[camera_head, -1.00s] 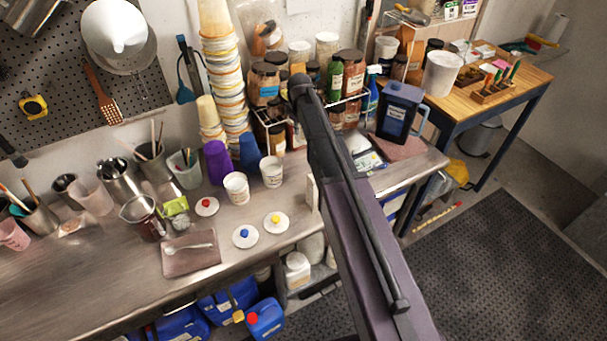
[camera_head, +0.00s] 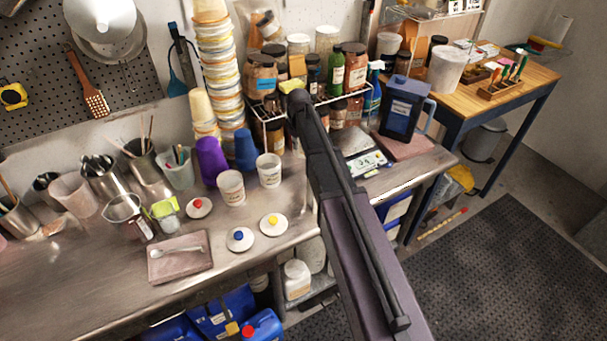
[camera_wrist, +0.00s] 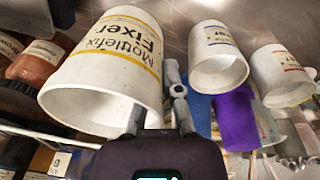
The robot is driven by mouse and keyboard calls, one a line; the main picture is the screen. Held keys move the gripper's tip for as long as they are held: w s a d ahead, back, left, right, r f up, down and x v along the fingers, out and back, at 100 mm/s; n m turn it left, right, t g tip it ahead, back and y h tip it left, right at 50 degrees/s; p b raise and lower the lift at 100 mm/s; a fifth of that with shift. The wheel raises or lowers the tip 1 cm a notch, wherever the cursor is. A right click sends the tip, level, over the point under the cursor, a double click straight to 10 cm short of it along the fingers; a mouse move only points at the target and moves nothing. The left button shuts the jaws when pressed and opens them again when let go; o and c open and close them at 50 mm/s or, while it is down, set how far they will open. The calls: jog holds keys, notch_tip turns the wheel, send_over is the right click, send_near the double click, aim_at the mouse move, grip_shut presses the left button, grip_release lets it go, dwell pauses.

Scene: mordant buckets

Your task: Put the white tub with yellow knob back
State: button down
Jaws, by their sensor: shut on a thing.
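The white tub with yellow bands and a "Mottlefix Fixer" label (camera_wrist: 115,65) fills the upper left of the wrist view. My gripper (camera_wrist: 162,108) is shut on its wall near the open rim. In the head view my arm hides the gripper and this tub. A white lid with a yellow knob (camera_head: 273,225) lies apart on the steel bench.
Lids with a blue knob (camera_head: 239,239) and a red knob (camera_head: 199,207) lie near the tubs. A purple cup (camera_head: 211,160) and a blue cup (camera_head: 246,150) stand behind. A wire rack (camera_head: 268,133) holds several jars. A blue jug (camera_head: 404,108) stands right of my arm.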

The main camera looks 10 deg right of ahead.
notch_tip(320, 180, down, 6)
jog(key=b, duration=0.6)
jog(key=shift+f, duration=0.15)
dwell(0.5)
jog(key=shift+f+b, duration=1.85)
jog(key=shift+b, duration=0.2)
jog(key=shift+f, duration=0.15)
jog(key=c, duration=0.8)
grip_release()
jog(key=shift+r, duration=0.2)
notch_tip(320, 180, up, 12)
jog(key=s+p, duration=0.1)
jog(key=p, duration=1.1)
jog(key=shift+s, duration=0.25)
jog(key=shift+d, duration=0.1)
